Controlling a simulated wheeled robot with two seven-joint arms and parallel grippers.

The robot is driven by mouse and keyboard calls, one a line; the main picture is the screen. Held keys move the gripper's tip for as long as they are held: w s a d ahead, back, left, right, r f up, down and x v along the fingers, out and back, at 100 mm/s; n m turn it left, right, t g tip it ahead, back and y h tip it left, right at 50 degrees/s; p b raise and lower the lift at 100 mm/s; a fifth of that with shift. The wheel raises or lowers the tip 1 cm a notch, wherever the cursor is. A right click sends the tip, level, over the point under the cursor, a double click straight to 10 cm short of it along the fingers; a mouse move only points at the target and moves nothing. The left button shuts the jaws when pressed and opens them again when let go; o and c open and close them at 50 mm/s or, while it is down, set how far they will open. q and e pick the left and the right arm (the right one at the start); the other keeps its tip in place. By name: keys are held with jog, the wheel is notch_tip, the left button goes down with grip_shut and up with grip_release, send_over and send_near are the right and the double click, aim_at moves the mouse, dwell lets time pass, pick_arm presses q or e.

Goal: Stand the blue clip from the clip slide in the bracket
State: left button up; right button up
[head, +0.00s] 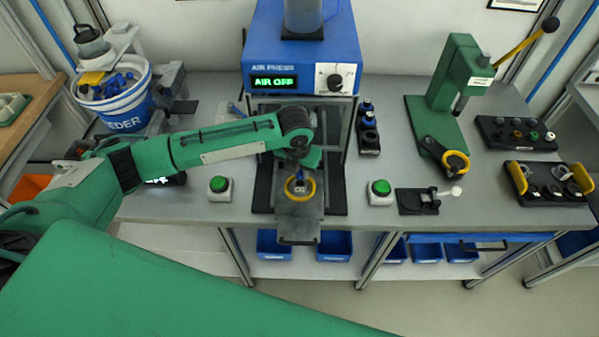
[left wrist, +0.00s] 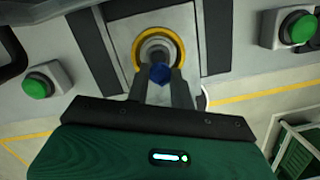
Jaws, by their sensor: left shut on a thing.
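My left gripper (head: 301,177) is at the front of the air press, over the press's sliding plate. In the left wrist view its two fingers (left wrist: 160,84) are shut on the blue clip (left wrist: 159,73), whose end shows between the fingertips. A grey round metal part (left wrist: 155,45), which may be the bracket, sits in a yellow ring (left wrist: 178,45) on the plate (left wrist: 125,35), right by the clip. I cannot tell if the clip touches it. The ring also shows in the head view (head: 290,188). I cannot make out the clip slide for sure. My right gripper is not in view.
The blue air press (head: 262,50) reads "AIR OFF". Green buttons stand left (head: 219,188) and right (head: 380,191) of the plate. A black rack (head: 369,143) with blue parts stands right of the press. A green hand press (head: 459,75) and a white bucket (head: 118,105) stand farther out.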

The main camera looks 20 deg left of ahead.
aim_at(300, 176)
pick_arm(q)
notch_tip(300, 176, down, 3)
jog(key=shift+r+p, duration=0.2)
jog(key=shift+p, duration=0.45)
jog(key=shift+w+f, duration=0.15)
jog(key=shift+f, duration=0.25)
jog(key=shift+f, duration=0.15)
jog(key=o, duration=1)
jog(key=shift+c, duration=0.2)
notch_tip(300, 176, up, 12)
jog(key=s+b, duration=0.1)
jog(key=b, duration=0.1)
jog(key=shift+s+a, duration=0.15)
jog(key=shift+s, duration=0.2)
